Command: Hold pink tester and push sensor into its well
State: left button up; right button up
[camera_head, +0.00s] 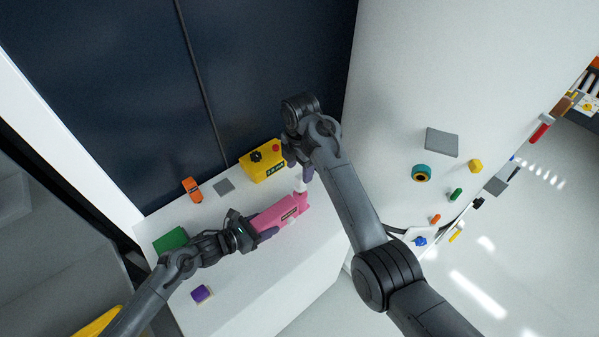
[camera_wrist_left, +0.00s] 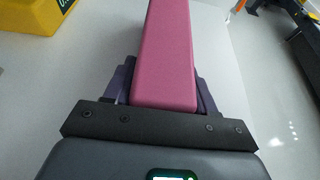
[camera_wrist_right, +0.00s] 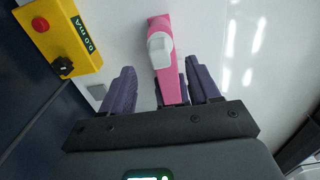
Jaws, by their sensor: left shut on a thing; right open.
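The pink tester (camera_head: 280,213) lies at the right part of the white table. My left gripper (camera_head: 262,231) is shut on its near end; its purple fingers show on both sides of the tester (camera_wrist_left: 166,55) in the left wrist view. A white sensor (camera_head: 300,186) stands at the tester's far end; the right wrist view shows this sensor (camera_wrist_right: 160,50) on top of the tester (camera_wrist_right: 168,88). How deep it sits, and the well itself, I cannot tell. My right gripper (camera_head: 299,170) is open and empty near the sensor, its fingers apart in the right wrist view (camera_wrist_right: 162,85).
A yellow meter box (camera_head: 262,164) with a black knob and red button stands behind the tester. An orange object (camera_head: 192,188), a grey pad (camera_head: 224,186), a green block (camera_head: 171,240) and a purple object (camera_head: 201,294) lie on the table.

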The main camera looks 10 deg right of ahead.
jog(key=shift+r, duration=2.25)
pick_arm(q)
jog(key=o, duration=1.3)
